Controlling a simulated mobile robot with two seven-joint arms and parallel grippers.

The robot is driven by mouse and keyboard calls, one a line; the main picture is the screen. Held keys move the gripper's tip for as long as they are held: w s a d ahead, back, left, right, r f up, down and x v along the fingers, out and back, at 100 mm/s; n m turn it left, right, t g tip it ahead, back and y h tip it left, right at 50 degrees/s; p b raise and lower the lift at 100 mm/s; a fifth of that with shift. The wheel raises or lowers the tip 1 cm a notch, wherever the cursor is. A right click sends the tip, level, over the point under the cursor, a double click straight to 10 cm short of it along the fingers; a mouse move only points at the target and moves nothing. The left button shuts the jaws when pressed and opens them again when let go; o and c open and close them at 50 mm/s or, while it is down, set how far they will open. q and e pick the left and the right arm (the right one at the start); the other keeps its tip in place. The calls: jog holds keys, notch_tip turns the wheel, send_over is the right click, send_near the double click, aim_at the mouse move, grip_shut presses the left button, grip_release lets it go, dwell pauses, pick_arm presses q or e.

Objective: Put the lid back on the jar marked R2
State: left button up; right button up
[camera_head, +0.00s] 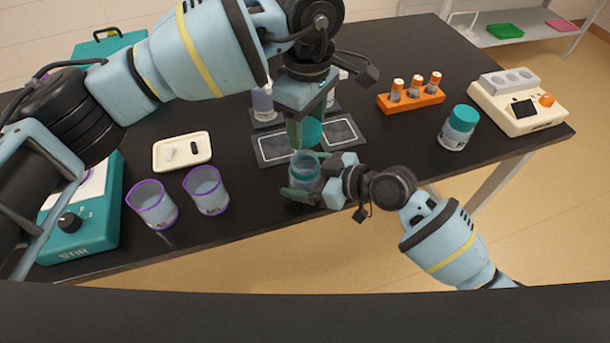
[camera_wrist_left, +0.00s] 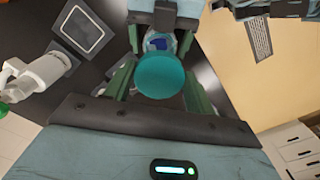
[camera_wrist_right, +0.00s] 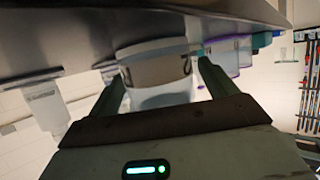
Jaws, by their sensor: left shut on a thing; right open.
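A round teal lid (camera_head: 310,132) is held by my left gripper (camera_head: 305,125), which is shut on it above a jar. In the left wrist view the lid (camera_wrist_left: 170,75) sits between the fingers and partly hides the jar (camera_wrist_left: 158,42). This clear jar (camera_head: 304,170) is open-topped and upright near the table's front edge, with the lid apart from it. My right gripper (camera_head: 312,185) is open, with its fingers on either side of the jar. In the right wrist view the jar (camera_wrist_right: 158,68) carries dark marks, too partial to read.
Dark mats with pale outlined squares (camera_head: 275,147) lie behind the jar. Two purple-rimmed beakers (camera_head: 206,190) and a white tray (camera_head: 182,151) stand left. A teal-lidded jar (camera_head: 459,128), an orange vial rack (camera_head: 410,97) and a white device (camera_head: 518,105) stand right.

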jog(key=c, duration=1.4)
pick_arm(q)
send_over(307, 155)
jog(key=s, duration=0.3)
jog(key=shift+w+f, duration=0.15)
jog(key=shift+f, duration=2.4)
pick_arm(e)
jog(key=shift+c, duration=0.2)
pick_arm(q)
jog(key=shift+f, duration=0.1)
jog(key=shift+f, duration=0.8)
jog(key=shift+f, duration=0.55)
pick_arm(e)
grip_shut()
pick_arm(q)
jog(key=m, duration=0.6)
